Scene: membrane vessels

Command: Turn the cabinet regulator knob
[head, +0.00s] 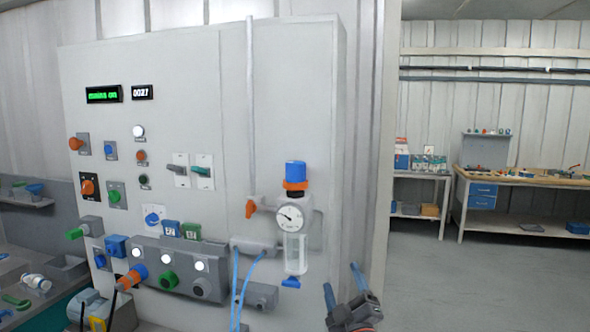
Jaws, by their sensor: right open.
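The cabinet regulator is mounted on the right part of the grey cabinet front (200,100). Its blue knob (295,169) sits on top, above an orange collar (296,185). A round white gauge (289,218) and a clear bowl (296,253) are below the knob. My right gripper (343,285) is at the bottom, right of and below the regulator. Its two blue-tipped fingers point up and stand apart, with nothing between them. It is clear of the knob. I do not make out my left gripper.
An orange valve handle (250,208) sits left of the gauge. Blue hoses (236,290) hang below a grey block (255,246). Buttons and switches fill the cabinet's left part. A workbench (520,180) stands far right, with open floor (470,285) before it.

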